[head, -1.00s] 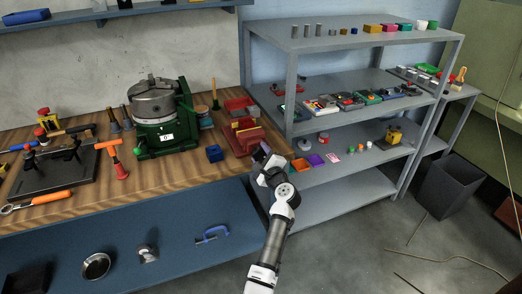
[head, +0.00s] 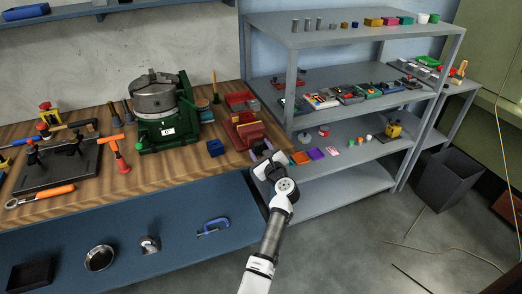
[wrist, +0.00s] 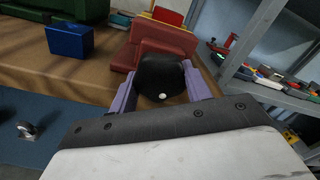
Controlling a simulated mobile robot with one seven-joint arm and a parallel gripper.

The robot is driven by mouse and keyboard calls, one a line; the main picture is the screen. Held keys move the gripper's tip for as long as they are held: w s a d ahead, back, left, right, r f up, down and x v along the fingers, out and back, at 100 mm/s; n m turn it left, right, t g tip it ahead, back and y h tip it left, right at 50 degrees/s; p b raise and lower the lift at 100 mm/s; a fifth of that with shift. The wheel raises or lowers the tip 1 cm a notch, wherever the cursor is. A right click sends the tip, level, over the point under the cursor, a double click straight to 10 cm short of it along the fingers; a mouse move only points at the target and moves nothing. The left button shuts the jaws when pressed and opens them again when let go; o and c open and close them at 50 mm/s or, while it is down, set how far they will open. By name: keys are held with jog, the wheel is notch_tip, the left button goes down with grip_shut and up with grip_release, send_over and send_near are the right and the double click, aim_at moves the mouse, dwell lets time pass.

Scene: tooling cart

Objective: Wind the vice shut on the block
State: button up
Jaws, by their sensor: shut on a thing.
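The red vice (head: 246,134) stands at the right end of the wooden bench. It fills the upper middle of the wrist view (wrist: 163,42). A yellow piece (wrist: 160,18), which may be the block, shows beyond the near red jaw; I cannot tell whether both jaws touch it. My gripper (head: 262,153) is at the front of the vice. In the wrist view its purple fingers (wrist: 162,88) are shut on a round black handle (wrist: 160,75) with a white dot. The screw behind the handle is hidden.
A green machine with a round chuck (head: 165,110) stands farther left. The grey shelf unit (head: 330,140) is close on the right. A red bin (head: 240,99) is behind.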

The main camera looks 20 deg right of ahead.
jog(key=shift+s+d+f, duration=0.1)
jog(key=shift+f, duration=0.15)
jog(key=o, duration=0.8)
jog(key=shift+o, duration=0.8)
jog(key=shift+r, duration=0.15)
jog(key=s+b, duration=0.3)
jog(key=s, duration=1)
jog(key=shift+s+d, duration=0.15)
jog(key=shift+s, duration=0.25)
